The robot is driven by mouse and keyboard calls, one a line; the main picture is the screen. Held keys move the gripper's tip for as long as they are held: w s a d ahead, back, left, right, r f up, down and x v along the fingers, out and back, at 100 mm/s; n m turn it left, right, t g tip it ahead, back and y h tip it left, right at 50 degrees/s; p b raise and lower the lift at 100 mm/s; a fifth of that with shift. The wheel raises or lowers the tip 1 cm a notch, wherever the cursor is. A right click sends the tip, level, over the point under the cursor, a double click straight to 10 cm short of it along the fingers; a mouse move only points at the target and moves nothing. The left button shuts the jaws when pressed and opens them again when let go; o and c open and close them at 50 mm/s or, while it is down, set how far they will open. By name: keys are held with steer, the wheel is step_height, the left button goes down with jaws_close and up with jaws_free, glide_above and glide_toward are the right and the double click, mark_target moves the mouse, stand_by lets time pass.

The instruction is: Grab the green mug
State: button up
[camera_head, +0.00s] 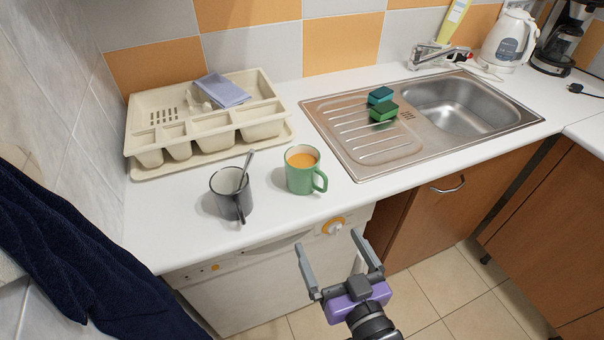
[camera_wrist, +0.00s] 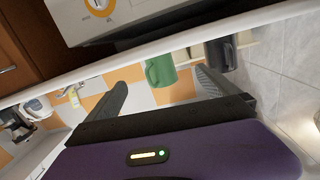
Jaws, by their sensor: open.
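The green mug (camera_head: 303,172) stands upright on the white counter, with an orange inside and its handle towards the lower right. In the wrist view the green mug (camera_wrist: 160,70) appears upside down, beyond and between my fingers. My gripper (camera_head: 336,254) is open and empty, in front of the counter edge and apart from the mug. My gripper's fingers (camera_wrist: 162,88) also show spread in the wrist view. A dark grey mug (camera_head: 231,196) with a spoon stands left of the green mug; it also shows in the wrist view (camera_wrist: 220,54).
A cream dish rack (camera_head: 150,172) with a blue-grey cloth (camera_head: 222,90) stands behind the mugs. A steel sink (camera_head: 350,158) with two sponges (camera_head: 382,106) lies to the right. A white appliance (camera_head: 250,285) is under the counter. Bare counter lies in front of the mugs.

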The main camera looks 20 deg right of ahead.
mark_target(307, 172)
steer(key=shift+n+t, duration=0.3)
steer(key=shift+t, duration=0.1)
steer(key=w+r, duration=0.1)
steer(key=w, duration=0.3)
steer(key=w+d+r, duration=0.1)
steer(key=w+r, duration=0.1)
steer(key=w, duration=0.2)
steer(key=w+d+r, duration=0.1)
steer(key=w, duration=0.3)
steer(key=shift+r, duration=0.2)
steer(key=shift+w+a, duration=0.1)
steer(key=shift+w, duration=3.55)
steer(key=c, duration=2)
jaws_close()
steer(key=shift+r, duration=0.15)
